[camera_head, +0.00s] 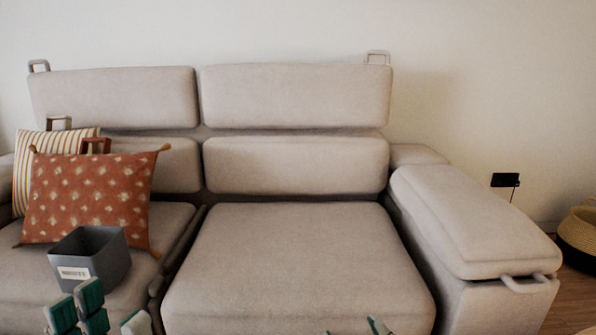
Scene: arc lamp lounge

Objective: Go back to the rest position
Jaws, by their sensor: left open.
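My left gripper (107,316) shows at the bottom left edge, with green finger pads spread apart. It is open, with nothing seen between its fingers. It is in front of and below a grey open box (112,258) with a white label, which sits on the left seat of the sofa. Small green and pale tips, seemingly of my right gripper (355,331), just show at the bottom edge right of centre. The rest of it is out of frame.
A beige two-seat sofa (290,265) fills the view, with a bare right seat and a wide right armrest (475,215). A rust patterned cushion (85,195) and a striped cushion (30,160) lean at the left. A woven basket (578,235) stands on the floor at right.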

